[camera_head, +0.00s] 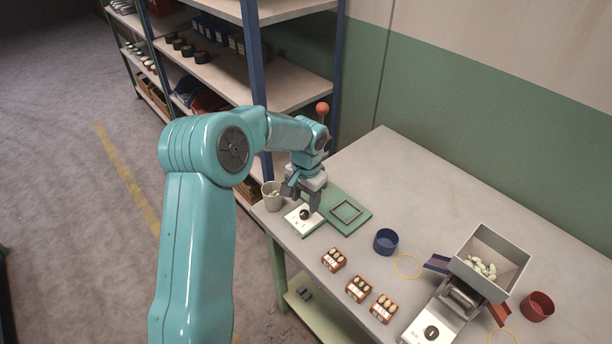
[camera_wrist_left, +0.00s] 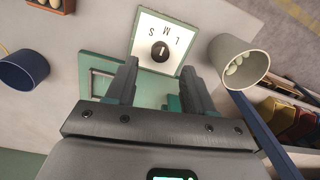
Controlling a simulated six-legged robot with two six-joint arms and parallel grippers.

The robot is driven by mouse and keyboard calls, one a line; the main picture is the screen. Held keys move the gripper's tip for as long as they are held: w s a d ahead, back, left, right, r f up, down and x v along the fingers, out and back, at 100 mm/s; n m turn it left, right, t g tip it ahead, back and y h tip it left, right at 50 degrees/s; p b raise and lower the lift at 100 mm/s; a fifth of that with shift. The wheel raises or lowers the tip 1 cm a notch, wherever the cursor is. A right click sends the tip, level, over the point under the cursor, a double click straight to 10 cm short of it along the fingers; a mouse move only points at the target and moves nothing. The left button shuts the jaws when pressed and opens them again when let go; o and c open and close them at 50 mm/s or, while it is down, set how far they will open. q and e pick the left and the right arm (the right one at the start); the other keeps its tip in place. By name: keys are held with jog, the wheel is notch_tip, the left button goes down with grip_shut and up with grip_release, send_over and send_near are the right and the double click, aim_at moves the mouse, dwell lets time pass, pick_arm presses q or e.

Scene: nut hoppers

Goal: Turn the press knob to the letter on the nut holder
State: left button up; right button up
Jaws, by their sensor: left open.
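The press has a green base (camera_head: 362,214) and a white dial plate (camera_head: 294,222) at the table's left end. A black knob (camera_head: 305,213) sits on the plate and also shows in the wrist view (camera_wrist_left: 159,52). The letters S, M and L lie around it, upside down there. The knob has a white mark; I cannot tell which letter it points to. My left gripper (camera_head: 303,203) is open above the knob, with its fingers apart in the wrist view (camera_wrist_left: 159,75). Three brown nut holders (camera_head: 333,260) (camera_head: 358,289) (camera_head: 384,307) hold pale nuts; their letters are too small to read.
A beige cup (camera_head: 271,196) with nuts stands left of the dial plate. A blue bowl (camera_head: 386,241), a grey hopper (camera_head: 508,263) with nuts, another dial (camera_head: 431,332) and a red bowl (camera_head: 538,306) stand further right. Shelves (camera_head: 225,75) stand behind. The table's back is clear.

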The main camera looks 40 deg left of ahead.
aim_at(306, 214)
pick_arm(q)
notch_tip(306, 214, up, 12)
jog(key=shift+d+f, duration=0.15)
jog(key=shift+d, duration=0.1)
pick_arm(e)
jog(key=shift+f, duration=0.15)
pick_arm(q)
jog(key=shift+s+f, duration=0.1)
pick_arm(e)
jog(key=shift+s, duration=0.1)
